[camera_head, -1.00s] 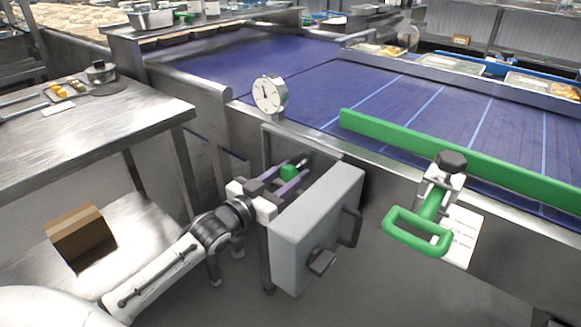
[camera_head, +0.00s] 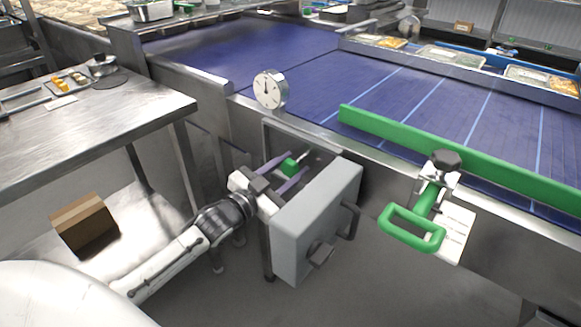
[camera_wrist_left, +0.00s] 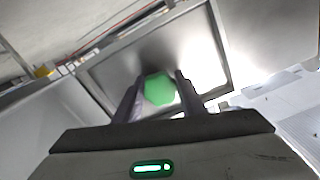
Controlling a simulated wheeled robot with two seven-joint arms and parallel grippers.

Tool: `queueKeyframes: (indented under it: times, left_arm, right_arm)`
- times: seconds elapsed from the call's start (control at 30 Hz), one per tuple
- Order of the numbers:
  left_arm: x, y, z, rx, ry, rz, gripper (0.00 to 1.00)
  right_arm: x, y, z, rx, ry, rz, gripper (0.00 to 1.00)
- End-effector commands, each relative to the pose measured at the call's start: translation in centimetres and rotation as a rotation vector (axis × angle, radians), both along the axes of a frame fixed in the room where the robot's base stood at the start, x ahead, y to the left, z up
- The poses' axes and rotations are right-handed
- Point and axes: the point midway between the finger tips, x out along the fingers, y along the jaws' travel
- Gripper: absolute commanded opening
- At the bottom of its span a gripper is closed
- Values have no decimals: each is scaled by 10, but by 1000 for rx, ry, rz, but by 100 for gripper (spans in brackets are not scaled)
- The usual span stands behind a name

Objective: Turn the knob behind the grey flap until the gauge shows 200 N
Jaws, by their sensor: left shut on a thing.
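The green knob (camera_head: 289,168) sits inside the open box below the gauge. My left gripper (camera_head: 285,175) reaches in behind the flap and is shut on the knob, with one finger on each side. The wrist view shows the knob (camera_wrist_left: 160,90) between the two dark fingers (camera_wrist_left: 156,98). The grey flap (camera_head: 318,222) stands swung open toward me, right of my gripper. The round white gauge (camera_head: 268,91) stands above the box; its dark needle points roughly upward, and its numbers are too small to read. My right gripper is out of view.
A blue conveyor belt (camera_head: 260,55) with a green rail (camera_head: 450,150) runs behind. A green-handled clamp (camera_head: 412,230) is at the right. A metal table (camera_head: 90,130) stands at the left, with a cardboard box (camera_head: 84,224) on its lower shelf.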

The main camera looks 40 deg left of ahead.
Motion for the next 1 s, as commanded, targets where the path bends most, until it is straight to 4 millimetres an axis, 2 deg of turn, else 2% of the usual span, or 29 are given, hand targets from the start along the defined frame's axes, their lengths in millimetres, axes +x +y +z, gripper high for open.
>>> queueKeyframes:
  times: [0.07, 0.1, 0.2, 0.5, 0.63, 1.0]
  left_arm:
    - [0, -1, 1, -1, -4, -1, 14]
    - [0, -1, 1, -1, -4, -1, 38]
    - [0, -1, 1, -2, -3, -1, 55]
    - [-1, 0, 0, -2, -1, 0, 55]
    - [-10, 0, 0, -3, 2, -1, 55]
    - [-74, 5, 0, -4, 2, 1, 55]
  right_arm:
    - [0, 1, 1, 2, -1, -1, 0]
    - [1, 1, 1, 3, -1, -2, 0]
    - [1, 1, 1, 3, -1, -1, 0]
    - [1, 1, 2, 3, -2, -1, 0]
    - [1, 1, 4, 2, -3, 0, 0]
    - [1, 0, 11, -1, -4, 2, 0]
